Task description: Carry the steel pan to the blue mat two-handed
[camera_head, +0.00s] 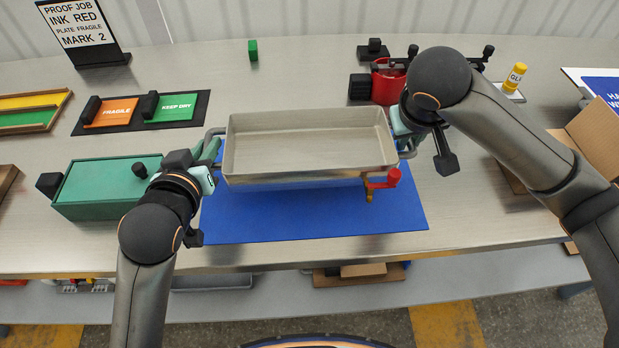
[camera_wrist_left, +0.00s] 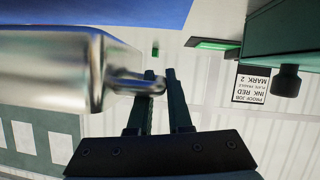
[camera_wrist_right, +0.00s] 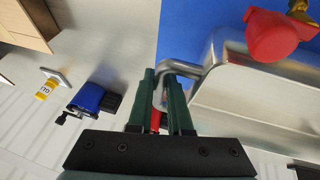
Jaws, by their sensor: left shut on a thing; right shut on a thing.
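The steel pan (camera_head: 308,146) is a shallow rectangular tray with a loop handle at each end and a red-knobbed brass tap (camera_head: 382,182) at its front right. It is level over the back part of the blue mat (camera_head: 315,222); whether it touches the mat I cannot tell. My left gripper (camera_head: 212,152) is shut on the pan's left handle, which also shows in the left wrist view (camera_wrist_left: 138,84). My right gripper (camera_head: 404,140) is shut on the right handle, which also shows in the right wrist view (camera_wrist_right: 178,68). The pan looks empty.
A green lidded box (camera_head: 105,185) stands left of the mat. Orange and green cards (camera_head: 140,110) lie on a black plate behind it. A red can-like item (camera_head: 388,84) stands close behind the pan's right end. An open cardboard box (camera_head: 590,140) is at far right.

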